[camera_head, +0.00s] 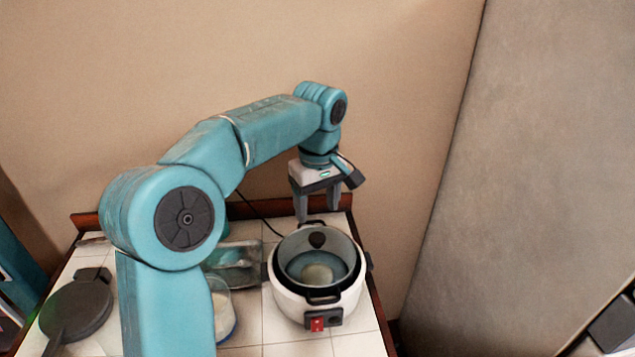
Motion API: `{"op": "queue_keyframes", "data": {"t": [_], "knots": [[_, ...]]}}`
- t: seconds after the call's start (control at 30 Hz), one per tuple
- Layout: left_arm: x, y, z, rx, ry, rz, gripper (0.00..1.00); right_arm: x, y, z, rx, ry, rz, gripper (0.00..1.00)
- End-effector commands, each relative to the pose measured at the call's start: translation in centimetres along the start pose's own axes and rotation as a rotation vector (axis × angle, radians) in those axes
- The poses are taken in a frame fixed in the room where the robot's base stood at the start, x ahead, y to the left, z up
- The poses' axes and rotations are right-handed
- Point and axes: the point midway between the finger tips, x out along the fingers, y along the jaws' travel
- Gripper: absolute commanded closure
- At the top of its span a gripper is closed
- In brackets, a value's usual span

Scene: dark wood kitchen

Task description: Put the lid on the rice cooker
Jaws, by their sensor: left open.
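The white rice cooker (287,302) stands on the tiled counter, with a dark rim, side handles and a red switch on its front. A pale round patch shows below the knob. My left gripper (317,208) points down above the back edge of the cooker.
A dark round pan (76,310) lies at the left of the counter (262,335). A clear container with white contents (222,310) and a see-through box (238,265) stand left of the cooker, partly behind my left arm. A grey panel (530,180) rises at the right.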

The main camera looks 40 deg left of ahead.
Motion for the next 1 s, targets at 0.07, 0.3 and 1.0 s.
{"op": "queue_keyframes", "data": {"t": [0.07, 0.3, 1.0], "knots": [[-2.1, 0.1, 0.0, 0.001, 0.002, 0.003, 0.37, -0.3, -0.1, 0.0, 0.000, 0.000, 0.000, 0.54], [-5.6, 0.1, 0.0, 0.001, 0.000, 0.000, 0.37, -0.8, -0.3, 0.0, 0.000, 0.000, 0.000, 0.54], [-6.1, 0.0, 0.0, 0.001, -0.001, -0.001, 0.37, -0.8, -0.3, 0.0, 0.000, 0.000, 0.000, 0.54]]}}
